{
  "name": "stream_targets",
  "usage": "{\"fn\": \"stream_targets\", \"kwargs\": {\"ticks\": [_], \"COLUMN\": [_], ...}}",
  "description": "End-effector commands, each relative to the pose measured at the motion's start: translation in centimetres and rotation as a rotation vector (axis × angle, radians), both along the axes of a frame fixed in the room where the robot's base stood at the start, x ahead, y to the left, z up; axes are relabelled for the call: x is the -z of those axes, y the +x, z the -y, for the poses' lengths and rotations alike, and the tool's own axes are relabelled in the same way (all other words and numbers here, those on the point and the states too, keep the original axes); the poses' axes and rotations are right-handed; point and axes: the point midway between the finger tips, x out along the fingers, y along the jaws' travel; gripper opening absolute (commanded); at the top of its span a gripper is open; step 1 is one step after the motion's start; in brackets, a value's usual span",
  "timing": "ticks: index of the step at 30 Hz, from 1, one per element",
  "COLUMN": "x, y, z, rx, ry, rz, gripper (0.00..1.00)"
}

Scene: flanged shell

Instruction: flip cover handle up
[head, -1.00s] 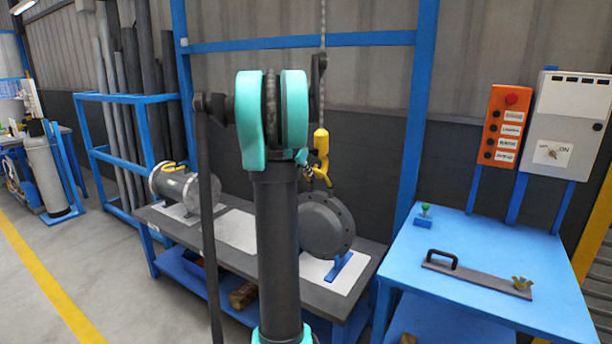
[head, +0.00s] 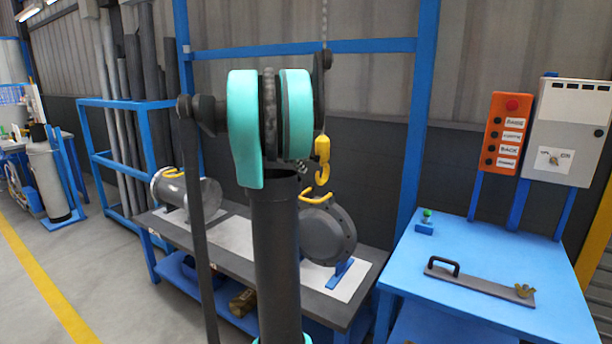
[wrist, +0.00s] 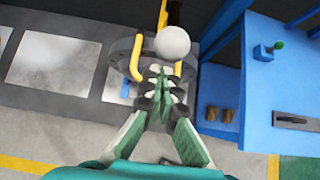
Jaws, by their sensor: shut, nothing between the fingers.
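The cover (head: 330,236) is a dark round flanged disc on a blue stand on the grey bench. Its yellow handle (head: 316,197) shows at its upper edge in the head view, partly hidden by my arm. In the wrist view, two yellow bars of the handle (wrist: 135,60) lie either side of my fingers, over the dark cover (wrist: 120,50). My gripper (wrist: 160,82) is shut and empty, its tips close to the handle; contact cannot be told. A pale round ball (wrist: 172,42) sits just beyond the tips and hides part of the handle.
A yellow hook (head: 322,162) hangs on a chain just above the cover. A grey flanged shell (head: 188,190) lies at the bench's left. The blue table (head: 500,265) at right carries a bar with a black grip (head: 480,282).

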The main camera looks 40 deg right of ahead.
Motion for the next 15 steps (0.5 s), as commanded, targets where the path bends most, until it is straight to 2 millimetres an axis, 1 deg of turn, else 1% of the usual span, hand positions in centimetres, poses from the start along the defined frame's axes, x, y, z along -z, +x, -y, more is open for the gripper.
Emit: {"fn": "stream_targets", "kwargs": {"ticks": [1,6,10,15], "x": [-0.8,-2.5,-3.1,-3.3], "y": [-0.3,-0.9,-1.2,-1.2], "z": [-0.7,-2.2,-2.8,-2.9], "rx": [-0.001,-0.001,-0.001,0.0], "ry": [-0.001,0.0,0.0,0.0], "rz": [-0.001,-0.001,-0.001,0.0], "gripper": [0.0,0.0,0.0,0.0]}}
